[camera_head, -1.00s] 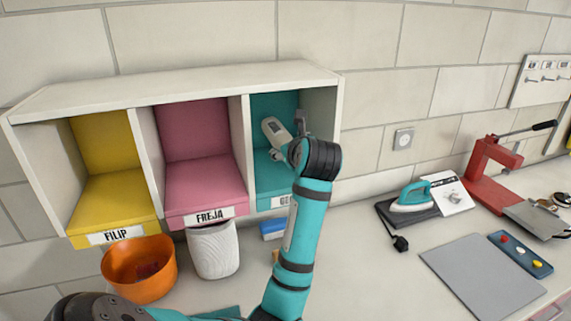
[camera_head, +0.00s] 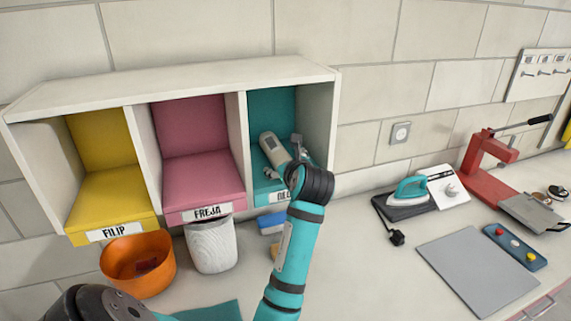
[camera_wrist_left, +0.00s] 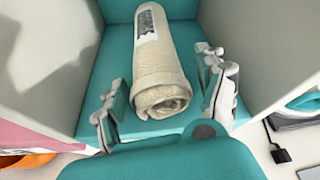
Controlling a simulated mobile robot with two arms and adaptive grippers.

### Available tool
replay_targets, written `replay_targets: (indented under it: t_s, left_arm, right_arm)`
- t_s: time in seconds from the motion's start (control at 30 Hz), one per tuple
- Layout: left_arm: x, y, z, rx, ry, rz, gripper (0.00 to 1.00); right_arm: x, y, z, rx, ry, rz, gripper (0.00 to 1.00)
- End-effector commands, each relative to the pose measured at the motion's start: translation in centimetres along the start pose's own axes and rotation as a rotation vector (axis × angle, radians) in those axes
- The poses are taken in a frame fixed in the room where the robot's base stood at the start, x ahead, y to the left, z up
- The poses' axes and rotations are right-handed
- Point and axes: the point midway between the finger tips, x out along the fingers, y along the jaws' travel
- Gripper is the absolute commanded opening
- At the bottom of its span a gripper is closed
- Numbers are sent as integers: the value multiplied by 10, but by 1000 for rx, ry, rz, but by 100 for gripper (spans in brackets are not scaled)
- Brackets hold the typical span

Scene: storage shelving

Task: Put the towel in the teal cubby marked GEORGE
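The cream rolled towel (camera_head: 272,150) lies in the teal cubby (camera_head: 262,108), the right one of three. Its front label is partly hidden by my arm; only its first letters show. In the left wrist view the towel (camera_wrist_left: 160,75) rests lengthwise on the teal floor (camera_wrist_left: 115,50), its rolled end toward the opening and a patterned tag on top. My left gripper (camera_head: 297,147) is inside the cubby mouth. In the left wrist view its two fingers (camera_wrist_left: 164,85) stand apart on either side of the towel, with gaps to it. My right gripper is not in view.
The yellow FILIP cubby (camera_head: 98,140) and pink FREJA cubby (camera_head: 190,125) are empty. Below stand an orange bowl (camera_head: 137,268) and a white bin (camera_head: 211,247). An iron (camera_head: 410,190), a grey board (camera_head: 476,273) and a red press (camera_head: 486,160) are on the counter at right.

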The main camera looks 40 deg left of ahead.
Motion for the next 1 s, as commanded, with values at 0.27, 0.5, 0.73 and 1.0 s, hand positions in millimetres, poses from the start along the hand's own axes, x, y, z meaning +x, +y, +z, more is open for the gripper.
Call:
replay_targets:
  t_s: [0.27,0.5,0.73,1.0]
  left_arm:
    - [0,0,0,-1,0,0,81]
    - [-19,-2,1,-2,-2,-4,81]
    - [-69,-1,1,-3,-2,-5,81]
    - [-112,-1,2,-1,-1,-2,81]
  right_arm:
    - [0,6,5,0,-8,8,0]
    - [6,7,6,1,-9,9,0]
    - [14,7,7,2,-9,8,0]
    - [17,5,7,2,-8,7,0]
